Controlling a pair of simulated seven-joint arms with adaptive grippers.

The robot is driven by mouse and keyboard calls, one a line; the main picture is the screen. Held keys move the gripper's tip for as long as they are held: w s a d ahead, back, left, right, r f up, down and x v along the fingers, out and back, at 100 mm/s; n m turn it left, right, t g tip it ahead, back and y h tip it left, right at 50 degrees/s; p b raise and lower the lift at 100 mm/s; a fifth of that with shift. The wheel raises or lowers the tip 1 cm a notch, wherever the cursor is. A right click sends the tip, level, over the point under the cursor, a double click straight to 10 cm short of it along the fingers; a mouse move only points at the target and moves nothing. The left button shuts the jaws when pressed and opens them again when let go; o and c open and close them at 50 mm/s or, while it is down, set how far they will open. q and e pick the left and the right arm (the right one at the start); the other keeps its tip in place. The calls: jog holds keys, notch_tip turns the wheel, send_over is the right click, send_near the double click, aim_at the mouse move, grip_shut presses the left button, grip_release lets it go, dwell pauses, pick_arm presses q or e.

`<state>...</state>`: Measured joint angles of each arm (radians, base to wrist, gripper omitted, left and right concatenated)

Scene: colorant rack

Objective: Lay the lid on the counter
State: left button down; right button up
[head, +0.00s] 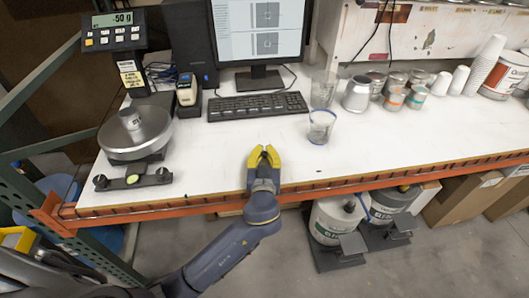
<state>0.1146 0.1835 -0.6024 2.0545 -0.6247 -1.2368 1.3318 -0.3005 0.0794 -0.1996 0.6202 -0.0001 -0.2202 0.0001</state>
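The white counter (215,165) runs across the view with an orange front edge. I cannot make out a separate lid on it. My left gripper (264,151) is above the counter near its front edge, with its yellow fingertips a little apart and nothing visible between them. My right gripper is not in view.
Two clear cups (321,126) (323,89) stand right of the keyboard (257,106). Several metal cans (357,94) stand behind them, with stacked white cups (486,64) farther right. A monitor (262,30) stands at the back. The counter's front middle and right are clear.

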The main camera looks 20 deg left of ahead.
pick_arm(q)
jog(key=c, duration=1.6)
grip_release()
jog(key=shift+f, duration=0.15)
jog(key=shift+s, duration=0.1)
jog(key=v, duration=1.1)
jog(key=o, duration=0.5)
jog(key=shift+s+d, duration=0.1)
jog(key=shift+s, duration=0.25)
jog(key=o, duration=0.5)
